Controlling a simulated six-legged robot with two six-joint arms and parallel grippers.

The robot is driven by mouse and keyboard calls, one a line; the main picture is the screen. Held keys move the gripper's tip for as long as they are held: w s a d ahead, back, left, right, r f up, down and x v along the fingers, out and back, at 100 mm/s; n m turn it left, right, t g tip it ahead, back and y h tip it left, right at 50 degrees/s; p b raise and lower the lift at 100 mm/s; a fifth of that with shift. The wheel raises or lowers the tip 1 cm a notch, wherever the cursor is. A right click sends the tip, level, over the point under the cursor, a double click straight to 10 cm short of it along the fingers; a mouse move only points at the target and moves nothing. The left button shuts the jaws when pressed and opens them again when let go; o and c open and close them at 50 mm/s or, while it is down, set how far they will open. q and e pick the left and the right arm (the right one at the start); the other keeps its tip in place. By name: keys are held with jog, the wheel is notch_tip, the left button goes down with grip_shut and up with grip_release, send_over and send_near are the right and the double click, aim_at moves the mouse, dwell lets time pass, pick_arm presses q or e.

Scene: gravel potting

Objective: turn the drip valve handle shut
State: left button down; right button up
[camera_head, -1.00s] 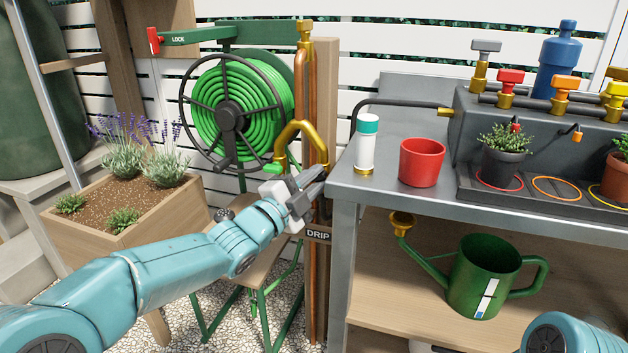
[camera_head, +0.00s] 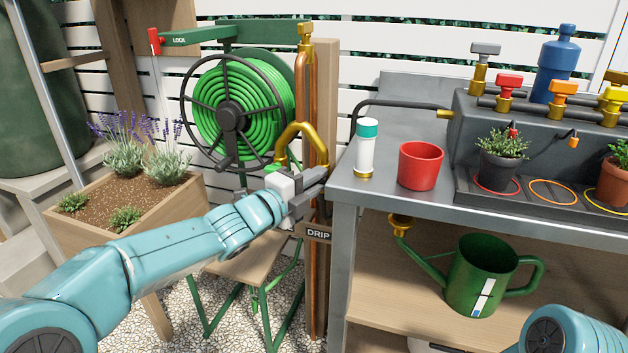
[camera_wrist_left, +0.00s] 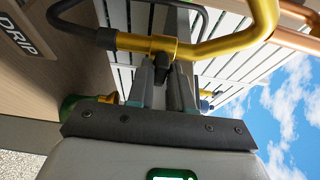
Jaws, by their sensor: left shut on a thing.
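The brass drip valve (camera_wrist_left: 160,45) sits on its pipe at the top of the left wrist view. A dark handle (camera_wrist_left: 163,70) hangs from it, between my left gripper's fingers (camera_wrist_left: 163,88). My left gripper is shut on this dark handle. In the head view my left gripper (camera_head: 318,180) is at the copper standpipe, just above the DRIP sign (camera_head: 318,234), and hides the handle there. The sign also shows in the left wrist view (camera_wrist_left: 27,38). My right gripper is out of view; only part of my right arm shows at lower right.
The workbench (camera_head: 345,195) edge is close to the right of my left gripper. The hose reel (camera_head: 232,115) and wooden planter (camera_head: 125,245) stand to the left. A white bottle (camera_head: 366,150) and red pot (camera_head: 420,165) stand on the bench, a green watering can (camera_head: 480,275) below.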

pick_arm(q)
jog(key=c, duration=1.1)
grip_release()
jog(key=shift+c, duration=0.2)
jog(key=shift+s, duration=0.1)
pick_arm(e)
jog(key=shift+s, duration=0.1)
